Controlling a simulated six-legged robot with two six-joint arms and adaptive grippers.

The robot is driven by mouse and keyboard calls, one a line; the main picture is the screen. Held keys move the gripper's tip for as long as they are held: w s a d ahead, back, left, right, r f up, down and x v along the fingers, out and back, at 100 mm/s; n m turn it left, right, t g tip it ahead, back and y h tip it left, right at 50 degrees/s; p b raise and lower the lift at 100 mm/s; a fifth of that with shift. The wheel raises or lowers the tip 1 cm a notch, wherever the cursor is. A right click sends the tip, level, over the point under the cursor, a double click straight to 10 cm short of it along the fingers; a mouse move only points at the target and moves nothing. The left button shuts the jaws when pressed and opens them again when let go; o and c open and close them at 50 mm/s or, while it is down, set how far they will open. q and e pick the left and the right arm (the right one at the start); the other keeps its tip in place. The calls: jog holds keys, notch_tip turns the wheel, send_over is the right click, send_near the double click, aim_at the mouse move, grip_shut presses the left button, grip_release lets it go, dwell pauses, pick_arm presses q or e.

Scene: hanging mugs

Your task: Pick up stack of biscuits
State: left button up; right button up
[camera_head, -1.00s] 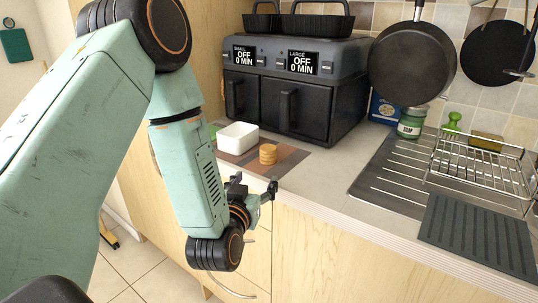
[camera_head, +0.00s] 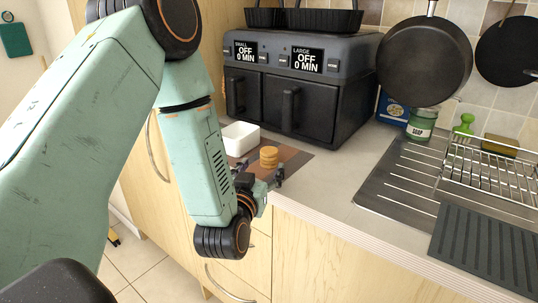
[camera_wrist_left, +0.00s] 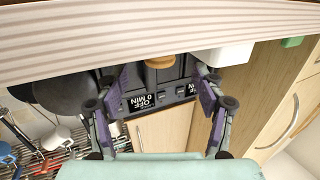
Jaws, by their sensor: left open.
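The stack of biscuits (camera_head: 268,157) is small, round and golden brown. It stands on a brown and grey mat (camera_head: 297,161) near the counter's front edge. In the left wrist view the stack (camera_wrist_left: 160,62) shows in the upper middle, between the fingers and beyond their tips. My left gripper (camera_head: 261,172) is open and empty, just in front of the stack at the counter's edge. Its two spread fingers also show in the left wrist view (camera_wrist_left: 161,76). My right gripper is in neither view.
A white square dish (camera_head: 240,139) stands left of the biscuits, close by. A black two-drawer air fryer (camera_head: 300,95) stands behind. A soap jar (camera_head: 421,124), a metal drainer and a wire rack (camera_head: 490,172) are to the right. The counter between mat and drainer is clear.

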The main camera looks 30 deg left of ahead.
aim_at(268, 151)
pick_arm(q)
jog(key=x, duration=0.3)
jog(key=r+x, duration=0.1)
jog(key=x, duration=0.2)
jog(key=shift+r, duration=0.15)
jog(key=shift+b+x, duration=0.3)
jog(key=shift+x, duration=0.5)
jog(key=shift+s, duration=0.15)
jog(key=c, duration=1.3)
